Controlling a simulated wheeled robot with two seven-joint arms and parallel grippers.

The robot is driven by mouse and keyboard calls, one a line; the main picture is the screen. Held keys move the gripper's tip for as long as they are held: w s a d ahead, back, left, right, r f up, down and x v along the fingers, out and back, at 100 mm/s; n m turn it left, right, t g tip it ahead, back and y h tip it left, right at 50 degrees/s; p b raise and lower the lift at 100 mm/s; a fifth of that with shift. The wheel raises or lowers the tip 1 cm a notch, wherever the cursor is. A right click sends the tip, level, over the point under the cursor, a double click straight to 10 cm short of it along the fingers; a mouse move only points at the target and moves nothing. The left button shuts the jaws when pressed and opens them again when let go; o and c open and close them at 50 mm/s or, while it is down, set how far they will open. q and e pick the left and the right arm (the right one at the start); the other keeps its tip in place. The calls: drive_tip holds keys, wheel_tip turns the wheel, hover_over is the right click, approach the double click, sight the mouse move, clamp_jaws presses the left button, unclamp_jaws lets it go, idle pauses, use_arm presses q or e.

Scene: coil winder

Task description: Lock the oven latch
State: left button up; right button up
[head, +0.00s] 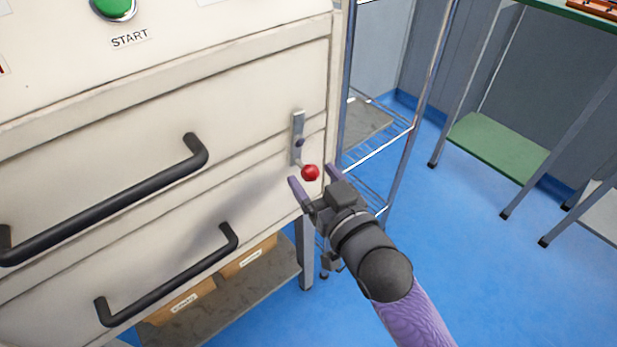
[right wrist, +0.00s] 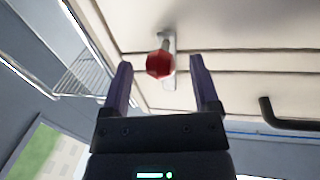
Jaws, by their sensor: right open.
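The oven latch (head: 297,137) is a grey metal plate on the right side of the cream oven front, with a red ball knob (head: 310,172) at its lower end. My right gripper (head: 313,174) is open, its two purple fingers at either side of the knob in the head view. In the right wrist view the red knob (right wrist: 160,64) shows between and just beyond the fingertips (right wrist: 161,70), with the grey latch plate (right wrist: 169,42) behind it. I cannot tell whether a finger touches the knob. My left gripper is not in view.
Two black bar handles, an upper one (head: 110,203) and a lower one (head: 170,279), stick out from the oven front left of the latch. A green START button (head: 114,8) is above. A wire rack (head: 385,150) stands right of the oven.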

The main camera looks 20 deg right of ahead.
drive_tip(key=shift+w+a, duration=0.15)
drive_tip(key=shift+w, duration=0.75)
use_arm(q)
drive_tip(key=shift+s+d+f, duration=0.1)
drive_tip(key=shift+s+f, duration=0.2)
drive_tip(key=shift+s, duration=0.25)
use_arm(e)
drive_tip(key=shift+w, duration=0.1)
clamp_jaws()
drive_tip(key=shift+r, duration=0.15)
drive_tip(key=shift+r+n+p, duration=0.1)
drive_tip(key=shift+n+p, duration=0.4)
drive_tip(key=shift+n, duration=0.1)
drive_tip(key=shift+w+d+f, duration=0.1)
drive_tip(key=shift+d+f, duration=0.1)
drive_tip(key=shift+f, duration=0.05)
drive_tip(key=shift+c, duration=1)
unclamp_jaws()
drive_tip(key=shift+o, duration=1)
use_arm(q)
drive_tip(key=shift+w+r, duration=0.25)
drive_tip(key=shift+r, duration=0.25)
